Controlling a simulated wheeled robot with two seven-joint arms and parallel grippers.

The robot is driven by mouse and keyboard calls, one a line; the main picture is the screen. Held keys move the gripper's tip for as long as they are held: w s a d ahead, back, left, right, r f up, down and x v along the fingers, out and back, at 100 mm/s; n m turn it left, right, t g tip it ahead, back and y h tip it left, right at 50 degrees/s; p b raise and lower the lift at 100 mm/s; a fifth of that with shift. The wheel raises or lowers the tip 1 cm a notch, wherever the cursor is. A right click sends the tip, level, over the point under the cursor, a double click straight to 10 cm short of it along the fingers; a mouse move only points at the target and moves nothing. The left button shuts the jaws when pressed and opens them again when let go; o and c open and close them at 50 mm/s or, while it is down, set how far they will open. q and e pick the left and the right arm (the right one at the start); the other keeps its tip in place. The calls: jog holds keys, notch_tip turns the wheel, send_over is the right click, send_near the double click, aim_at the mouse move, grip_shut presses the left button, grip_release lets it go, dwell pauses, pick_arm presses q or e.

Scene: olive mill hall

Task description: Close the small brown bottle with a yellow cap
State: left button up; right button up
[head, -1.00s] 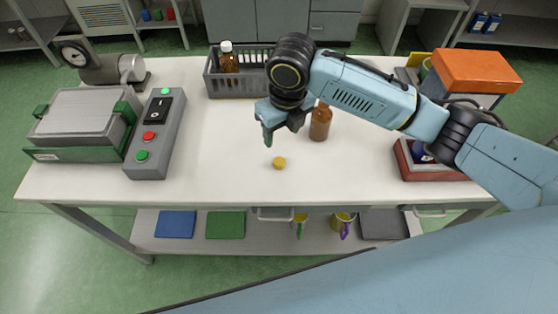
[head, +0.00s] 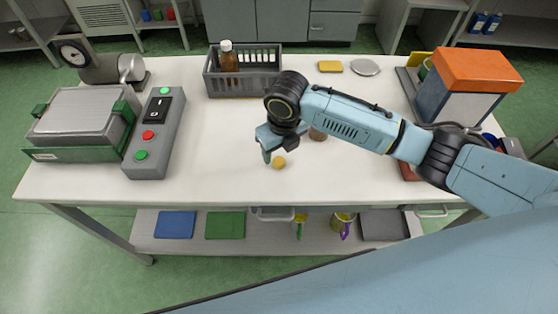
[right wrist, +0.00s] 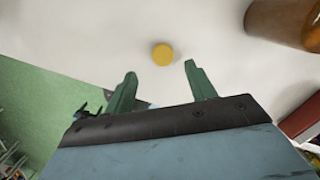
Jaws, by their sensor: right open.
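The yellow cap (head: 279,162) lies on the white table near its front middle. In the right wrist view the cap (right wrist: 162,54) sits ahead of and between the two spread green fingers. My right gripper (head: 270,153) is open and empty, low over the table just beside the cap in the head view. The small brown bottle (head: 318,134) stands behind my right arm, which hides most of it. Part of a brown bottle also shows at the upper right of the right wrist view (right wrist: 285,22). My left gripper is not in view.
A grey basket (head: 245,85) with a white-capped brown bottle (head: 229,62) stands at the back. A control box (head: 155,135) with buttons is on the left. An orange-topped box (head: 470,80) is on the right. The table left of the cap is clear.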

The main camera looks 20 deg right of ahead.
aim_at(279, 161)
jog(key=shift+w+d+f, duration=0.1)
jog(key=shift+w+f, duration=0.15)
jog(key=shift+f, duration=1.05)
jog(key=shift+w+d+f, duration=0.1)
jog(key=shift+w+f, duration=0.1)
jog(key=shift+f, duration=1.1)
jog(key=c, duration=1)
